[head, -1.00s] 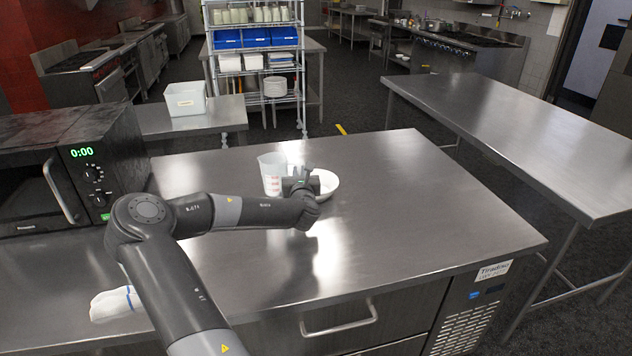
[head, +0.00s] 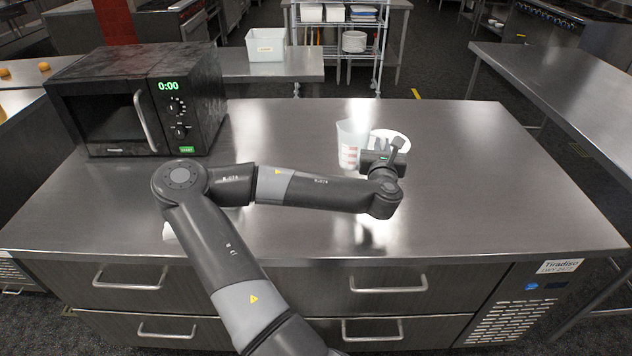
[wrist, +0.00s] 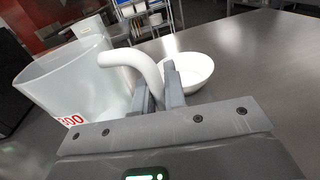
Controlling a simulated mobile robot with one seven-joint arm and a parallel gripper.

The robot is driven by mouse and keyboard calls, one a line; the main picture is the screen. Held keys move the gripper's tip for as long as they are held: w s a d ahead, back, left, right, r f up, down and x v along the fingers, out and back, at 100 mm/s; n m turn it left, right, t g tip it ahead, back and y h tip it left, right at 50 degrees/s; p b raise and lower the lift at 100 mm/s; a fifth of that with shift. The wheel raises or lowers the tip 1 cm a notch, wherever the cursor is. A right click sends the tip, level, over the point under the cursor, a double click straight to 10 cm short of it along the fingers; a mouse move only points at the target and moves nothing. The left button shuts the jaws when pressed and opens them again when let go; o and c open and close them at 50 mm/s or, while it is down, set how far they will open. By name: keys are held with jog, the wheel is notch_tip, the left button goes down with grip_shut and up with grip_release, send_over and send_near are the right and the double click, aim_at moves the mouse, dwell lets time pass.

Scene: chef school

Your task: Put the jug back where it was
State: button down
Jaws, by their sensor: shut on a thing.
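The jug (head: 350,145) is a translucent white measuring jug with red markings. It stands upright on or just above the steel counter, right of the microwave; I cannot tell if its base touches. In the wrist view the jug (wrist: 75,75) fills the left side, and its white handle (wrist: 135,62) curves over to my gripper's fingers. My gripper (wrist: 160,88) is shut on the handle. In the head view my gripper (head: 383,152) is at the jug's right side, hiding part of it.
A white bowl (head: 396,137) stands close behind and right of the jug; it also shows in the wrist view (wrist: 190,72). A black microwave (head: 140,105) is at the counter's left. The steel counter (head: 490,200) is clear on the right. A white cloth is mostly hidden behind my arm.

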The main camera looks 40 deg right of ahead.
aim_at(382, 147)
jog(key=shift+s+a+r, duration=0.3)
jog(key=shift+s+a, duration=0.1)
jog(key=shift+a, duration=0.25)
jog(key=shift+s+a+r, duration=0.3)
jog(key=shift+s+a, duration=0.05)
jog(key=shift+a, duration=0.25)
jog(key=w+a+f, duration=0.1)
jog(key=w+f, duration=0.1)
jog(key=w, duration=0.1)
jog(key=w+a+f, duration=0.1)
jog(key=w+f, duration=0.1)
jog(key=w, duration=0.2)
jog(key=w+f, duration=0.2)
jog(key=w, duration=0.2)
jog(key=shift+a+f, duration=0.35)
jog(key=shift+a, duration=0.05)
jog(key=shift+f, duration=2)
jog(key=shift+f, duration=0.15)
jog(key=c, duration=1.5)
grip_release()
